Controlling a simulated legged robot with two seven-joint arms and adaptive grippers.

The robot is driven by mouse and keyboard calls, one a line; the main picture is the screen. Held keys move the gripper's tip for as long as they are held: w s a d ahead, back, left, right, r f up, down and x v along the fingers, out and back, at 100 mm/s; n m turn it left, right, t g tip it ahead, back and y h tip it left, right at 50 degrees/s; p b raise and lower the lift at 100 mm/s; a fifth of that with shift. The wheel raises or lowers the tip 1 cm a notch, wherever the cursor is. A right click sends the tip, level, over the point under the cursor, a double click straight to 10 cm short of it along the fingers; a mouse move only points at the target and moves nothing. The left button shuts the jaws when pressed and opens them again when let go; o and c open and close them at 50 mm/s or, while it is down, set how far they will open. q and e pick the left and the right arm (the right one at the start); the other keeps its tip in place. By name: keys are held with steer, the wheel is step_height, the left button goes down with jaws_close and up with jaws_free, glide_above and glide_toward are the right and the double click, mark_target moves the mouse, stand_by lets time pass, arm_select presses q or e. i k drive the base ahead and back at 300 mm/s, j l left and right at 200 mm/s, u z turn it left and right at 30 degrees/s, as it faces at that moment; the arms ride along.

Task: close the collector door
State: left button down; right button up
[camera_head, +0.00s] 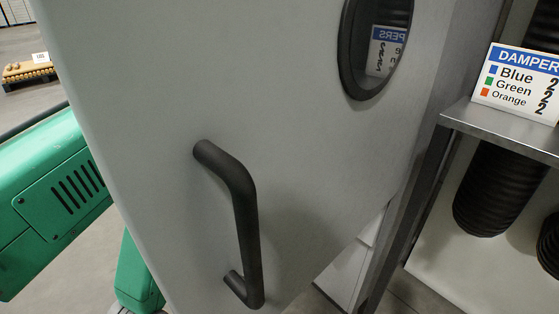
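The collector door (150,60) is a large pale grey panel that fills the middle of the head view. It has a bent black bar handle (245,215) on its face and a black-rimmed oval window (380,45) at the upper right. The door appears to stand open, swung out at an angle from the cabinet on the right. Its lower edge is partly outside the view. Neither of my grippers can be made out, and nothing touches the handle.
A metal shelf (505,130) at the right holds a dampers sign (518,80) listing blue, green and orange. Black ribbed hoses (498,190) hang below it. A green vented housing (50,195) is close by at left; I cannot tell what it belongs to. A pallet (28,72) stands far left.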

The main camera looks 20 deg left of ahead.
mark_target(240, 147)
steer(key=k+l+u, duration=0.1)
steer(key=k, duration=0.3)
steer(key=k+l+u, duration=0.1)
steer(key=k+l, duration=0.2)
steer(key=k, duration=0.15)
steer(key=k+l, duration=0.15)
steer(key=k, duration=0.25)
steer(key=u, duration=0.05)
